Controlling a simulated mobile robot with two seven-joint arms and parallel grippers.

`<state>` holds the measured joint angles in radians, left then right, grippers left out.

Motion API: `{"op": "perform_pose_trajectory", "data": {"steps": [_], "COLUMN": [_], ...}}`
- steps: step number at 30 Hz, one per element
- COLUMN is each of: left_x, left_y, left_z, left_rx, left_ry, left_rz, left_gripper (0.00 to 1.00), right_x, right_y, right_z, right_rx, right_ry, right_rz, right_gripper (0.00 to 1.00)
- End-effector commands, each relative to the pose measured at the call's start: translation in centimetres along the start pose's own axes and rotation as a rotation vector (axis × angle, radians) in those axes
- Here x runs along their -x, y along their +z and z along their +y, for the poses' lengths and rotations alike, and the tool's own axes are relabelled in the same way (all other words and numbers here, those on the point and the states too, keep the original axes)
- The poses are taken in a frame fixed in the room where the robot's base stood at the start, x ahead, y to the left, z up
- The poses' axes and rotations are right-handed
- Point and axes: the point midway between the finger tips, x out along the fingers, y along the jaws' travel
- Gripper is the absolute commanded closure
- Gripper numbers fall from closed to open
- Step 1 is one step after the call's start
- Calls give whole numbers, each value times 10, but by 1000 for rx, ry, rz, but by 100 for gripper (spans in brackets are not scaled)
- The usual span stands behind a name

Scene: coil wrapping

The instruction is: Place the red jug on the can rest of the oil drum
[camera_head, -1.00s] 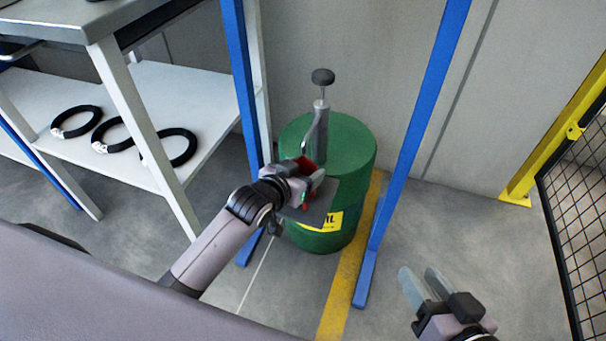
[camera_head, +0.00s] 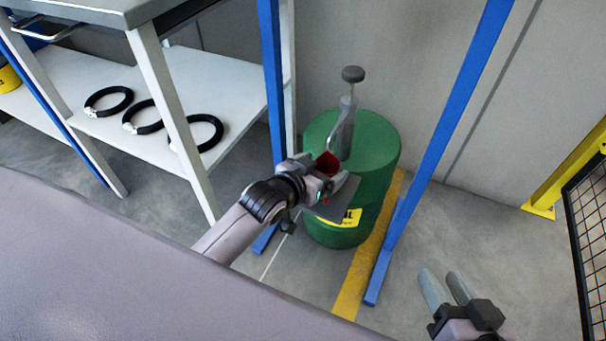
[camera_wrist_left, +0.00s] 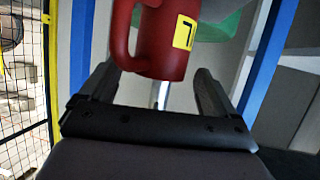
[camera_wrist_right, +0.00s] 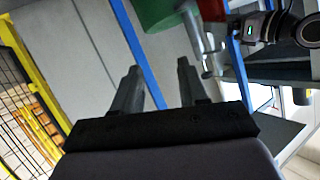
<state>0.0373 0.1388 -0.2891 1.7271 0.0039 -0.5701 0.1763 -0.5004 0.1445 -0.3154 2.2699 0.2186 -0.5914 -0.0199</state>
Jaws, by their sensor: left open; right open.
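The red jug (camera_head: 327,163) is at the front of the green oil drum (camera_head: 373,145), over the dark grey can rest (camera_head: 338,207). My left gripper (camera_head: 335,182) is open at the jug. In the left wrist view the jug (camera_wrist_left: 160,45), with its handle and yellow label, is just beyond and between the spread fingers, with no clear grip. My arm and gripper hide part of the jug's base, so I cannot tell its full contact with the rest. My right gripper (camera_head: 445,290) is open and empty, low at the right; the jug shows partly in its view (camera_wrist_right: 212,8).
A grey hand pump (camera_head: 346,125) rises from the drum. Blue posts (camera_head: 440,130) stand on both sides of it. A white shelf (camera_head: 190,80) with black coils (camera_head: 205,133) is at the left. A yellow-framed mesh fence (camera_head: 590,220) is at the right. Floor between is clear.

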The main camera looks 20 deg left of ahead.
Motion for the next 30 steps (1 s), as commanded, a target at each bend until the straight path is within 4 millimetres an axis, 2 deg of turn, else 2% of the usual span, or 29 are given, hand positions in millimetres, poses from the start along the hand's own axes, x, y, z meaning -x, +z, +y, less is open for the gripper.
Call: {"op": "perform_pose_trajectory", "data": {"steps": [1,6,15,21,30], "left_x": [12,45,87,96,96], "left_y": [-3,-3,-2,-1,0], "left_z": [0,0,0,0,0], "left_rx": [0,0,0,0,0], "left_ry": [0,0,0,0,0], "left_rz": [-2,-2,-1,0,0], "left_gripper": [10,10,10,10,10], "right_x": [7,15,24,26,26], "right_y": [4,3,1,2,2], "right_z": [2,10,18,20,21], "right_rx": [10,58,116,130,131], "right_ry": [19,61,110,120,121], "right_rz": [-22,-43,-63,-67,-67], "right_gripper": [57,57,57,57,57]}}
